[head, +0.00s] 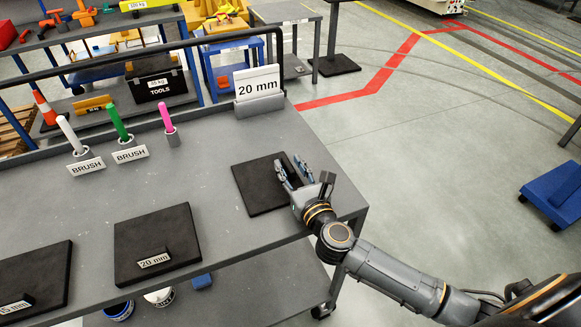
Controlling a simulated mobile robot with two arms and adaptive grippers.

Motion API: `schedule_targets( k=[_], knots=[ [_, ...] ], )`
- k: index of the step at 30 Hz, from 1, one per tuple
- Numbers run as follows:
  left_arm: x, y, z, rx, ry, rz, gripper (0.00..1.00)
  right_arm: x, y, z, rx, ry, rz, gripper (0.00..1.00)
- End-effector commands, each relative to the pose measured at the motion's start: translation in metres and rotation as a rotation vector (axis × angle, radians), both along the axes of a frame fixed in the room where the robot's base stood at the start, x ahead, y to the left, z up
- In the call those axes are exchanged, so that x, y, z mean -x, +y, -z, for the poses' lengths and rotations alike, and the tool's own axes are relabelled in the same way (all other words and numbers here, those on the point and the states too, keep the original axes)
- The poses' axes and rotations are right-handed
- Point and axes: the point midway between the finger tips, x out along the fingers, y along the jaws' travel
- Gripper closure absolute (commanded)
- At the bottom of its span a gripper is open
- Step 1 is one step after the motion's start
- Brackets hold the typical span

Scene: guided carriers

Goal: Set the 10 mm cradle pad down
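My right gripper (293,171) is low over the right-hand black mat (255,190) on the grey bench, near the bench's right edge. Its two fingers are apart. Something dark shows between them, but I cannot tell whether it is the 10 mm cradle pad or the mat behind. No 10 mm label is visible. A small dark pad labelled 20 mm (154,259) sits on the middle black mat (135,232). A pad labelled 15 mm (15,305) sits on the left mat (45,265), cut by the frame. My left gripper is not in view.
A 20 mm sign (258,88) stands at the bench's back right. White, green (119,122) and pink (166,117) brushes stand in holders along the back. Bare bench (200,180) lies between the mats. Shelves with tools stand behind; open floor lies right.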

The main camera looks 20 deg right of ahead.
Motion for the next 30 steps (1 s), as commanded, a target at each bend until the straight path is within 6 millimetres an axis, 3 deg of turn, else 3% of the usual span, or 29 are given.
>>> schedule_targets(
  k=[1, 7, 12, 14, 24, 30],
  knots=[
    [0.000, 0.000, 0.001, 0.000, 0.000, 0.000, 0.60, 0.002, 0.001, 0.008, -0.001, 0.016, -0.001, 0.63],
    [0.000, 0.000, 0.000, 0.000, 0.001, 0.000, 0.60, 0.003, 0.001, 0.009, -0.001, 0.019, -0.002, 0.63],
    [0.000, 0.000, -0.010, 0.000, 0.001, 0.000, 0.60, 0.004, 0.001, -0.007, 0.001, 0.018, -0.003, 0.63],
    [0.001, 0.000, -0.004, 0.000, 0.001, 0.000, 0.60, 0.016, 0.001, 0.000, -0.001, 0.021, -0.003, 0.63],
    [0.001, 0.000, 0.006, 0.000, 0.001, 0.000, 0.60, 0.087, -0.002, -0.004, -0.002, 0.014, -0.002, 0.63],
    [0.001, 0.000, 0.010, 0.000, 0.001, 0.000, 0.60, 0.112, -0.003, -0.006, 0.000, 0.010, -0.002, 0.63]
  ],
)
